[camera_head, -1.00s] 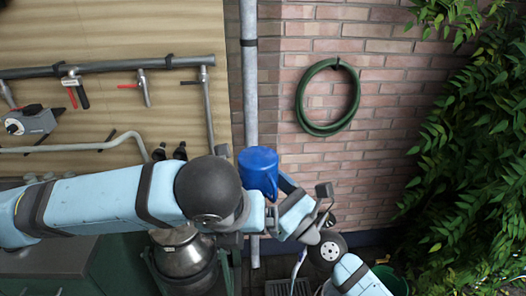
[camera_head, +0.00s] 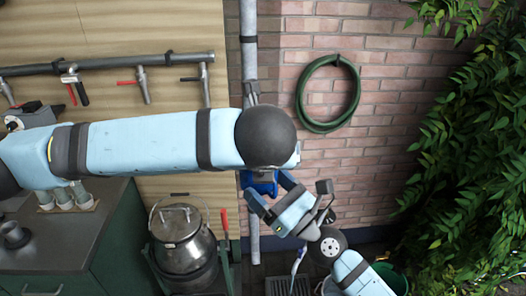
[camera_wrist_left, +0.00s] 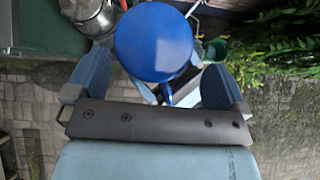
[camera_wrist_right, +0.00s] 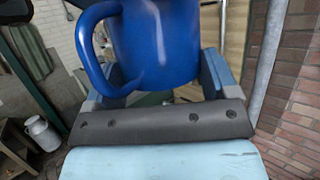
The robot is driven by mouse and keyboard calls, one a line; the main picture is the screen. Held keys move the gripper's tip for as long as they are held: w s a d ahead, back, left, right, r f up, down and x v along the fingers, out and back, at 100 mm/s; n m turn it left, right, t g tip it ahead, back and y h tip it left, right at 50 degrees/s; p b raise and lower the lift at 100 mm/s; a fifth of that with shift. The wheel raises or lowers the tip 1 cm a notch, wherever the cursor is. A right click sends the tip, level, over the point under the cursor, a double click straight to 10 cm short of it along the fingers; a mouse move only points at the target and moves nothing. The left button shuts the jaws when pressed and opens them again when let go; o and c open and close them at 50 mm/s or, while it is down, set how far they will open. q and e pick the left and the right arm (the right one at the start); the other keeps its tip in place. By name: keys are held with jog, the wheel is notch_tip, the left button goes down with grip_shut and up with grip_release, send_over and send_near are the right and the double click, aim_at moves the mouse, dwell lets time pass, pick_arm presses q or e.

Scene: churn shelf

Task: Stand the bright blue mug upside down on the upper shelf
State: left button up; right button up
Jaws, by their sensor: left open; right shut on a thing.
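The bright blue mug (camera_head: 262,187) is mostly hidden behind my left arm in the head view. My right gripper (camera_head: 274,193) is shut on it and holds it in the air. In the right wrist view the mug (camera_wrist_right: 155,45) sits between my right gripper's fingers (camera_wrist_right: 162,78), its handle to the left. In the left wrist view the mug (camera_wrist_left: 153,42) shows a smooth, round, closed-looking end. My left gripper (camera_wrist_left: 155,75) is open, with its fingers appearing on either side of the mug; contact is not clear. I cannot make out the upper shelf.
A metal churn (camera_head: 183,245) stands in a green frame at lower centre. A counter (camera_head: 60,245) with several small cups is at lower left. A vertical pipe (camera_head: 249,60) and a hose (camera_head: 302,95) are on the wall behind. Foliage (camera_head: 470,150) fills the right.

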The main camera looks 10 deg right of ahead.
pick_arm(q)
jog(key=shift+x, duration=2)
jog(key=shift+c, duration=0.5)
jog(key=shift+s, duration=0.1)
jog(key=c, duration=0.7)
jog(key=shift+d, duration=0.1)
pick_arm(e)
jog(key=o, duration=0.9)
jog(key=shift+a, duration=0.1)
jog(key=shift+s, duration=0.15)
